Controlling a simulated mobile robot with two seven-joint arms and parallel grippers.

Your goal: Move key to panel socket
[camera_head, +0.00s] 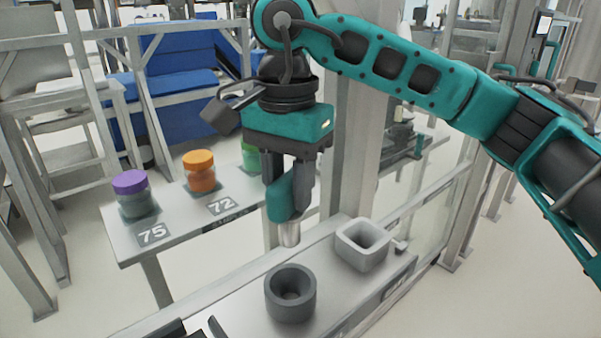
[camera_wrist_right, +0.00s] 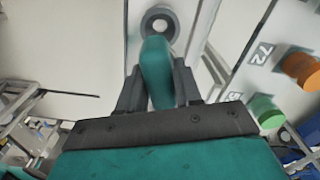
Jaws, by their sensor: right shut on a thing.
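The key has a teal handle (camera_head: 281,198) and a short metal shaft pointing down. My right gripper (camera_head: 287,200) is shut on the handle and holds it upright in the air above the panel (camera_head: 338,297). On the panel stand a round dark grey socket (camera_head: 290,294) and a squarish light grey socket (camera_head: 362,245). The shaft tip is apart from both, behind the round one in the picture. In the right wrist view the handle (camera_wrist_right: 156,70) sits between the fingers, with a grey ring-shaped socket (camera_wrist_right: 159,22) beyond it. Dark parts at the bottom edge may be my left gripper, too cut off to tell.
A side table (camera_head: 120,230) carries jars with a purple lid (camera_head: 130,182), an orange lid (camera_head: 198,158) and a green jar (camera_head: 250,154), with numbers 75 and 72. A metal post (camera_head: 352,140) and clear pane stand close behind my right gripper.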

